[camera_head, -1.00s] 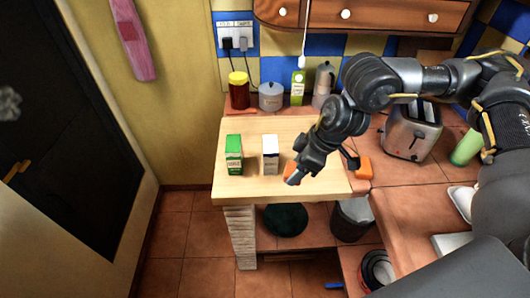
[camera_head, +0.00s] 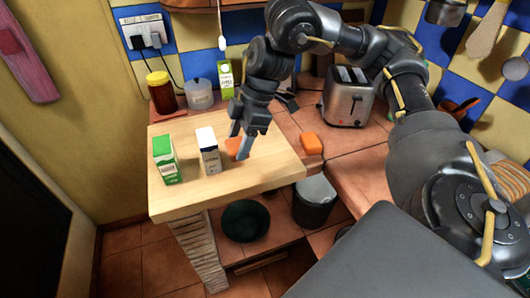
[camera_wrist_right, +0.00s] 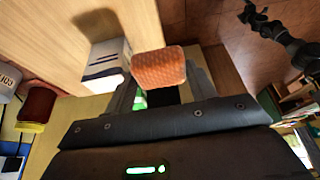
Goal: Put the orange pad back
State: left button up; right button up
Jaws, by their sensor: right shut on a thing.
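My right gripper (camera_head: 242,151) is shut on an orange pad (camera_head: 233,145), low over the pale wooden board (camera_head: 270,172). In the right wrist view the textured orange pad (camera_wrist_right: 159,68) sits between the fingertips. I cannot tell whether the pad touches the board. A white-and-blue carton (camera_head: 209,158) stands just left of the gripper. A second orange block (camera_head: 311,144) lies on the tiled counter right of the board. A dark arm at the upper right of the right wrist view seems to be my left one, with its gripper (camera_wrist_right: 250,14) too small to read.
A green carton (camera_head: 165,160) stands on the board's left part. Behind are a red jar with yellow lid (camera_head: 162,95), a grey canister (camera_head: 199,94) and a green-white carton (camera_head: 225,80). A toaster (camera_head: 347,98) stands right. The board's front strip is clear.

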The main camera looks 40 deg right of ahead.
jog(key=shift+w+d, duration=0.1)
jog(key=shift+d, duration=0.1)
jog(key=w+d+f, duration=0.1)
jog(key=d+f, duration=0.2)
jog(key=w+d+f, duration=0.2)
jog(key=d, duration=0.2)
jog(key=w+d+f, duration=0.1)
jog(key=d+f, duration=0.2)
jog(key=d, duration=0.1)
jog(key=shift+w+d+f, duration=0.2)
jog(key=shift+w+f, duration=0.1)
jog(key=shift+w, duration=0.1)
jog(key=shift+w+d+f+b, duration=0.1)
jog(key=shift+d+f+b, duration=0.1)
jog(key=shift+b, duration=0.1)
jog(key=shift+d+f, duration=0.2)
jog(key=shift+f, duration=0.2)
notch_tip(320, 180, down, 2)
jog(key=shift+w+d+f+b, duration=0.1)
jog(key=shift+d+f+b, duration=0.1)
jog(key=shift+b, duration=0.15)
jog(key=shift+f, duration=0.45)
pick_arm(q)
jog(key=shift+w+a+f, duration=0.2)
jog(key=shift+f, duration=0.3)
